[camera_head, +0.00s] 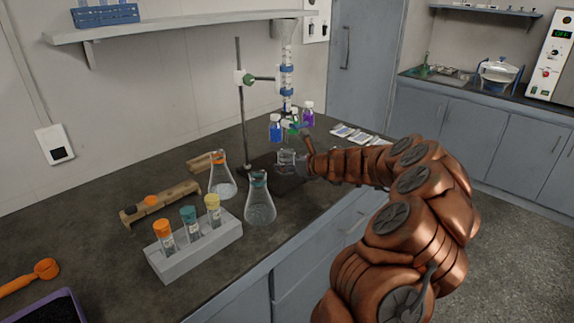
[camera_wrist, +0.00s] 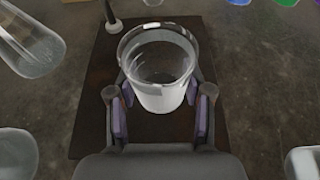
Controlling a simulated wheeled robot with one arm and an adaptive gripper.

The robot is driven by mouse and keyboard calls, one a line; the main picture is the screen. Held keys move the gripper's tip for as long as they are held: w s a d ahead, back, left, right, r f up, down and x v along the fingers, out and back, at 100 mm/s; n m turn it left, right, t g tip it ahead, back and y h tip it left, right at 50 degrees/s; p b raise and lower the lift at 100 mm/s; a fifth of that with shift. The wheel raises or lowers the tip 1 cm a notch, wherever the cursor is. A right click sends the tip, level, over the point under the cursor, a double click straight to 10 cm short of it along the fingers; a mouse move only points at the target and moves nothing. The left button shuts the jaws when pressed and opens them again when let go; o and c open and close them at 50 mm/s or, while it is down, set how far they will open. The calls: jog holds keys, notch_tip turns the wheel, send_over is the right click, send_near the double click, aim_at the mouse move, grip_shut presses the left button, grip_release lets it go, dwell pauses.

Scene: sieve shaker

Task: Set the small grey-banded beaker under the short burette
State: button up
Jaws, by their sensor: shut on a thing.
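The beaker (camera_head: 287,157) is clear glass with a pale grey lower part, seen more plainly in the wrist view (camera_wrist: 162,95). My gripper (camera_wrist: 160,110) is shut on it, one jaw on each side, and it looks upright. The burette (camera_head: 287,75) has blue fittings and hangs from a clamp on a stand rod (camera_head: 241,110). In the head view the beaker is below the burette. In the wrist view it is over the dark stand base (camera_wrist: 90,120). I cannot tell whether it touches the base. My arm hides part of the gripper in the head view.
Two conical flasks (camera_head: 260,205) (camera_head: 221,180) stand left of the beaker. A white rack (camera_head: 195,252) holds capped vials nearer the front. Coloured bottles (camera_head: 275,129) stand behind the beaker. Flat packets (camera_head: 352,132) lie to the right. A wall shelf (camera_head: 170,27) is above.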

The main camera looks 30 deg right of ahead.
jog(key=shift+f, duration=0.15)
jog(key=o, duration=1.1)
jog(key=shift+o, duration=0.2)
jog(key=shift+s+r, duration=0.1)
jog(key=shift+r, duration=0.1)
jog(key=v, duration=1.1)
jog(key=shift+s+d+r, duration=0.1)
jog(key=shift+s+r, duration=0.05)
jog(key=shift+s, duration=0.2)
